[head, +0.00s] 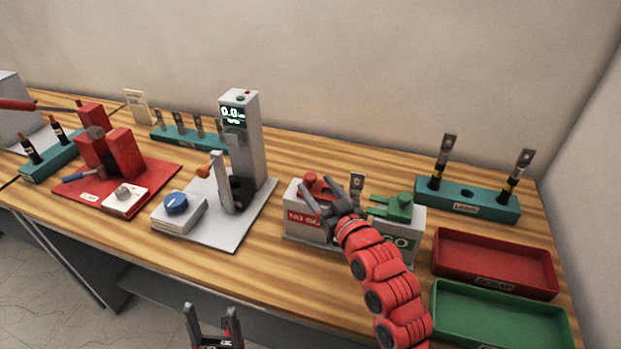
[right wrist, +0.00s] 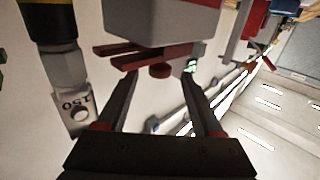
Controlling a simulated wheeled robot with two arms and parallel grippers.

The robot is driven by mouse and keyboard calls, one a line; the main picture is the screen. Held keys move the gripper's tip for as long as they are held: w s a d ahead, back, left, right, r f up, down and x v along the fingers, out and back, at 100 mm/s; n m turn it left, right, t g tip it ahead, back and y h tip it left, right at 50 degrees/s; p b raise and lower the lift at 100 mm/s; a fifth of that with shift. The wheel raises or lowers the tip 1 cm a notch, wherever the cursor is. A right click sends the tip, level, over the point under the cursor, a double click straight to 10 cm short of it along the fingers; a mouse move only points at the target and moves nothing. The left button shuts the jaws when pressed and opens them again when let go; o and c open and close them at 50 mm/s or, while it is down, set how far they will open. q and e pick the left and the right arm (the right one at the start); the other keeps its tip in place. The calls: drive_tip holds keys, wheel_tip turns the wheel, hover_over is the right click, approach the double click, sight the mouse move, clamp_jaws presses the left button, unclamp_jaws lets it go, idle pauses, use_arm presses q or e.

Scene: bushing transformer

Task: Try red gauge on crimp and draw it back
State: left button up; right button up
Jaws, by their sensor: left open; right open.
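The red gauge (head: 311,180) rests on the grey block of the NO GO stand (head: 304,222). In the right wrist view the red gauge (right wrist: 158,71) shows two flat prongs and a round knob. My right gripper (head: 314,188) is open, its fingers on either side of the knob; contact cannot be told. The crimp lug (head: 356,184) stands upright between the red and green blocks. It also shows in the right wrist view, marked 150 (right wrist: 72,107), apart from the prongs. My left gripper (head: 212,318) is open and empty in front of the table edge.
The green gauge (head: 392,207) sits on the GO block to the right. A teal lug rack (head: 467,197), a red tray (head: 495,262) and a green tray (head: 500,316) stand further right. A grey tester (head: 240,140) stands to the left.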

sight(313, 181)
drive_tip(key=x, duration=0.3)
drive_tip(key=shift+w+a+r+p, duration=0.1)
drive_tip(key=shift+w+a+p, duration=0.1)
drive_tip(key=shift+p, duration=0.2)
drive_tip(key=shift+w, duration=0.3)
clamp_jaws()
idle(0.9)
